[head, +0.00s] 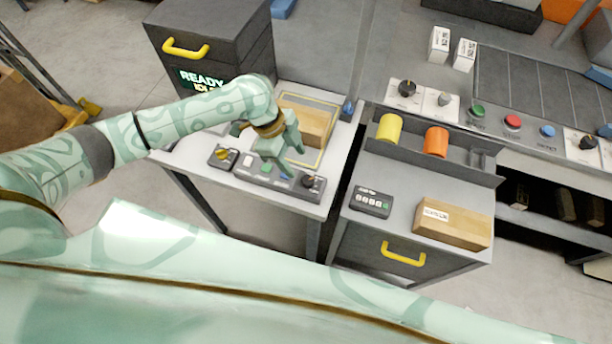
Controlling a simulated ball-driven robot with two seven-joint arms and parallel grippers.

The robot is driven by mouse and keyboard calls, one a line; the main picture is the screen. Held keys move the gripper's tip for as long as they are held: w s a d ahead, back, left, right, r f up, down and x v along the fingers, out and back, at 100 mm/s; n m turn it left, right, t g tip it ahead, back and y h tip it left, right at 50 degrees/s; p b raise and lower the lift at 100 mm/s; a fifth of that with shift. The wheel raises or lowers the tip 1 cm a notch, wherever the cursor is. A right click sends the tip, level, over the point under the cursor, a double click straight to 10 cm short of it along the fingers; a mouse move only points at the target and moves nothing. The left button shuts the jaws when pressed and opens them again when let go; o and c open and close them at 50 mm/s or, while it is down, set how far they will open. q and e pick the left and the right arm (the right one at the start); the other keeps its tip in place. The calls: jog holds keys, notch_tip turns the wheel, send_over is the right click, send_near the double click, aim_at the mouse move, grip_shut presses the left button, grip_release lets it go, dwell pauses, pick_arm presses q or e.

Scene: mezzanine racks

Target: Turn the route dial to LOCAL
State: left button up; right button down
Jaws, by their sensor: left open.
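My left gripper (281,158) is open and points down over the grey control strip (254,184) at the front of the white table. Nothing shows between its fingers. The strip carries a dark knob (311,182) at its right end, just right of the fingers. A separate dial with a yellow knob (222,156) sits to the left. More dials show on the far bench: a black one (407,88), a grey one (445,98) and one at the right (587,142). The lettering is too small to read, so I cannot tell which is the route dial. My right gripper is out of view.
A cardboard box (308,122) stands on the white table behind my gripper. A dark cabinet (212,45) with a "READY" display is behind. To the right, a grey cart holds a keypad (371,201), a long box (452,222) and yellow (390,127) and orange (436,141) cylinders.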

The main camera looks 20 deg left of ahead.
aim_at(308, 180)
pick_arm(q)
jog(key=b+x, duration=0.1)
jog(key=x, duration=0.7)
jog(key=shift+d+f, duration=0.1)
jog(key=shift+f, duration=0.05)
jog(key=c, duration=1)
